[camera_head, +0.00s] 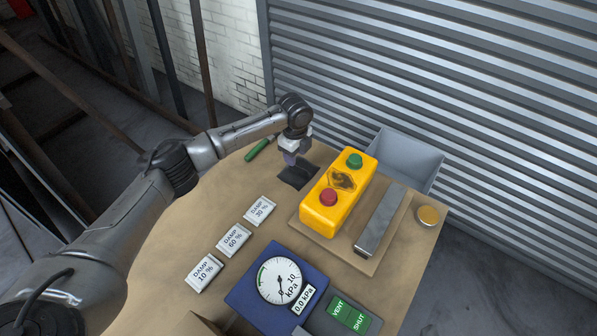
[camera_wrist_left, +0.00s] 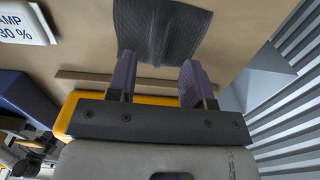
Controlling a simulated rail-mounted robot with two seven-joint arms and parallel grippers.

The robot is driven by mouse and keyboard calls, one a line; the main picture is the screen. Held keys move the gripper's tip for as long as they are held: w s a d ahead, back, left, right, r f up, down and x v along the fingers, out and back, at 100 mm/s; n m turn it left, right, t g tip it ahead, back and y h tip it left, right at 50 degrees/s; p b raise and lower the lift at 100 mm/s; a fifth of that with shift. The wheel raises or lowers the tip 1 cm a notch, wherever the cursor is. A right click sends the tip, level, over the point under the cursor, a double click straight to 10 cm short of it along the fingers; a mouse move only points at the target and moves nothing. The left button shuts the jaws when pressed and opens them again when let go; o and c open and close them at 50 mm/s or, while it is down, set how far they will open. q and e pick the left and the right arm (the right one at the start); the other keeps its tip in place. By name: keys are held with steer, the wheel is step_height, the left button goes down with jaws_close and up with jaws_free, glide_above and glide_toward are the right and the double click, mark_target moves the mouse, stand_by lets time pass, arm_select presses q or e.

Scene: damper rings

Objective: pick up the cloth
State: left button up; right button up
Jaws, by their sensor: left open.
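The cloth (camera_head: 297,181) is a small dark grey piece lying on the tan table, just left of the yellow button box. In the left wrist view the cloth (camera_wrist_left: 158,28) shows a ribbed weave and a raised fold down its middle. My left gripper (camera_head: 290,158) is over the cloth's far part, pointing down, and hides some of it. In the left wrist view its purple fingers (camera_wrist_left: 157,72) are apart with nothing between them, and the fold lies roughly in line with the gap. I cannot tell the exact height above the cloth. My right gripper is not in view.
The yellow box (camera_head: 341,184) with green and red buttons stands close right of the cloth. A green-handled tool (camera_head: 259,148) lies behind left. Further around are a metal bar (camera_head: 380,220), a gauge (camera_head: 278,277), damper plates (camera_head: 234,240) and a grey bin (camera_head: 423,163).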

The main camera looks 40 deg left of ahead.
mark_target(297, 166)
arm_select(q)
steer(key=shift+d+f+b, duration=0.2)
steer(key=shift+f+b, duration=0.6)
steer(key=shift+f, duration=1.85)
steer(key=shift+c, duration=0.2)
jaws_close()
